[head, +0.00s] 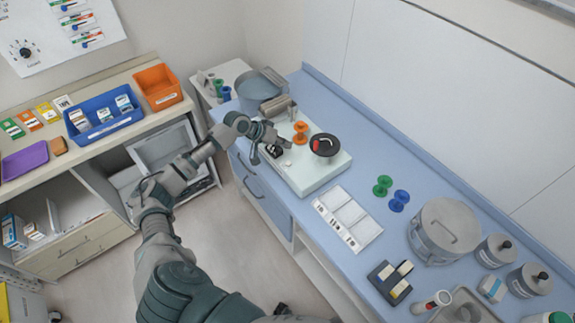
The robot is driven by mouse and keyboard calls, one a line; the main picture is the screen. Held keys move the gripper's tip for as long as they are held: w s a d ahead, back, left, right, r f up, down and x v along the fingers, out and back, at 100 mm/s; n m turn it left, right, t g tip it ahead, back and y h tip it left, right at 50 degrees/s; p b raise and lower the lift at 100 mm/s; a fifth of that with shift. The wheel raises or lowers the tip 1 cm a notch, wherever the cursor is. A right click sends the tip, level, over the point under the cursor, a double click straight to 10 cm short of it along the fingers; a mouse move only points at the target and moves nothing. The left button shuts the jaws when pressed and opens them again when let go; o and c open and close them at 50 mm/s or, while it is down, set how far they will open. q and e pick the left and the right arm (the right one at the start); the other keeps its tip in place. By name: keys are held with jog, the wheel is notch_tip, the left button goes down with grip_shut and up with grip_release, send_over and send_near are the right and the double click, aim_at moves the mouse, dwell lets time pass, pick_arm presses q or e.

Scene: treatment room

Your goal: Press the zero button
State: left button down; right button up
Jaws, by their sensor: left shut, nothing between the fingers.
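A pale flat device (322,176) sits on the blue counter, with a round black dial or disc (325,145) showing a red patch, an orange spool (300,132) and a metal part at its back. A small dark part (273,151) sits at its left front edge. My left gripper (268,143) is shut and empty, with its tips at this edge, beside or over the dark part. I cannot tell whether they touch. The zero button cannot be made out at this size; the gripper may cover it. My right gripper is not in view.
Right of the device are a white sectioned tray (349,218), a green spool (382,186), a blue spool (399,200) and a steel pot (445,230). A blue-grey basin (259,88) stands behind. A shelf unit with a blue bin (105,118) is at left. Floor between is clear.

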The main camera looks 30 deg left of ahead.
pick_arm(q)
jog(key=b, duration=0.5)
send_over(286, 162)
notch_tip(286, 162, down, 5)
jog(key=shift+s+d+f, duration=0.1)
jog(key=shift+d+f, duration=0.35)
jog(key=shift+f, duration=0.25)
jog(key=shift+a, duration=0.1)
jog(key=shift+a+f, duration=0.2)
jog(key=shift+a, duration=0.25)
jog(key=shift+d, duration=0.25)
jog(key=shift+d+r, duration=0.1)
jog(key=shift+d, duration=0.05)
jog(key=shift+a, duration=0.3)
